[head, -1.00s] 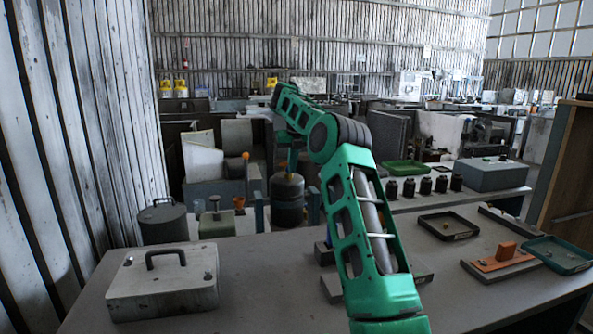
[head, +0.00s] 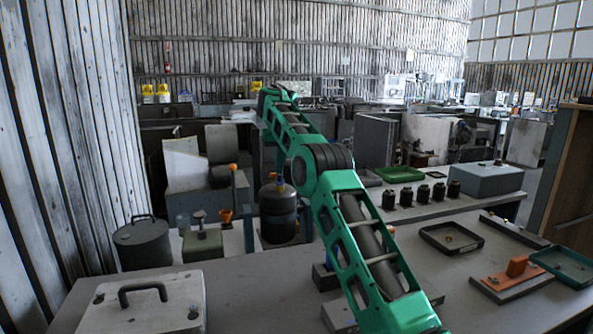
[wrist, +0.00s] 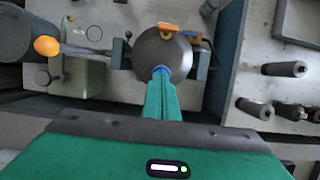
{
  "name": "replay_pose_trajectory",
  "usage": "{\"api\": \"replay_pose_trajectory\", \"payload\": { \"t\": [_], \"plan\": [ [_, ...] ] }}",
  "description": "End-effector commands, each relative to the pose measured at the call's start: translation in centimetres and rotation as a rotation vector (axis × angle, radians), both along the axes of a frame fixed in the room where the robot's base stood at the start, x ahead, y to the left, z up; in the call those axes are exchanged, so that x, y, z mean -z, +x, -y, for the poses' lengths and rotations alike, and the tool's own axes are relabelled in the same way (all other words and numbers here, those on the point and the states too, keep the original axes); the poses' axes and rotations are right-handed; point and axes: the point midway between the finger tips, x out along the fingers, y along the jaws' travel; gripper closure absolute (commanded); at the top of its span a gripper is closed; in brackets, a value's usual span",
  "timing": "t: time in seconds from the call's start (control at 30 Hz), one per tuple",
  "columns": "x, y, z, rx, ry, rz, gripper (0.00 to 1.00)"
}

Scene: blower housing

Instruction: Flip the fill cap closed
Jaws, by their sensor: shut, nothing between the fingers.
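A dark rounded tank (head: 278,218) stands upright behind the near table; the wrist view shows it from above (wrist: 150,48). An orange fill cap piece (wrist: 168,27) is at the tank's far edge, with another orange part (wrist: 192,38) just to its right. I cannot tell the cap's exact angle. Whether the tips touch the tank is unclear.
An orange-knobbed lever (wrist: 46,47) and a green box (head: 202,246) stand left of the tank. Several dark cylinders (head: 422,194) line the bench to the right.

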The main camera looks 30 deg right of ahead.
Motion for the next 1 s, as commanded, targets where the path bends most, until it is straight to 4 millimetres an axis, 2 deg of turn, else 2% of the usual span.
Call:
{"api": "replay_pose_trajectory", "payload": {
  "t": [0.13, 0.47, 1.0],
  "plan": [
    [0.1, 0.8, -1.0, -0.011, -0.001, -0.001, 1.0],
    [0.0, 0.8, -0.3, -0.005, -0.001, 0.001, 1.0],
    [-1.6, 0.8, -0.2, -0.004, 0.0, 0.0, 1.0]
  ]
}}
